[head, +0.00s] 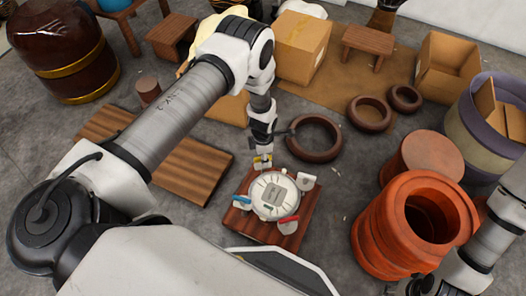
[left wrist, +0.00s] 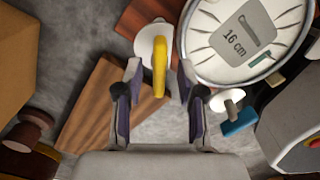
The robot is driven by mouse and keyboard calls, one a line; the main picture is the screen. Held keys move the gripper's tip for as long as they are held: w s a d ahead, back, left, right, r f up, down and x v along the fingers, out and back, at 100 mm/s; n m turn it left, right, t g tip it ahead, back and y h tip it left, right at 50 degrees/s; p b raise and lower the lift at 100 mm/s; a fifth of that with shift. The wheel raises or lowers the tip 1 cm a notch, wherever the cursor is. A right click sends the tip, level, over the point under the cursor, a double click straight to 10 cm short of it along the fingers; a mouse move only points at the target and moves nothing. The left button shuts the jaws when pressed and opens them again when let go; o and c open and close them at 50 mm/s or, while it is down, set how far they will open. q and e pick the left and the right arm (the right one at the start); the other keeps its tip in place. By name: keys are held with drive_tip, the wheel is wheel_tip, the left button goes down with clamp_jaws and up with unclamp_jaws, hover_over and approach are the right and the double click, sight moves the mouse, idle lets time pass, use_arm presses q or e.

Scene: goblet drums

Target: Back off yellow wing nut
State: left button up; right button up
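The yellow wing nut (left wrist: 159,66) stands at the edge of a round white drum head (head: 268,210) labelled "16 cm", on a white lug. It also shows in the head view (head: 262,161), partly hidden by my left gripper. My left gripper (left wrist: 160,72) is open, with one purple-padded finger on each side of the wing nut and a visible gap to each. My right gripper (head: 425,287) is at the bottom edge of the head view, too cut off to read.
The drum rests on a reddish wooden board (head: 247,226). Wooden planks (head: 190,172) lie to its left, a dark ring (head: 314,138) behind it. Orange pots (head: 400,232) stand at right. Grey floor is clear between drum and pots.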

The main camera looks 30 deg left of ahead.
use_arm(q)
wheel_tip(320, 180, up, 12)
idle(0.4)
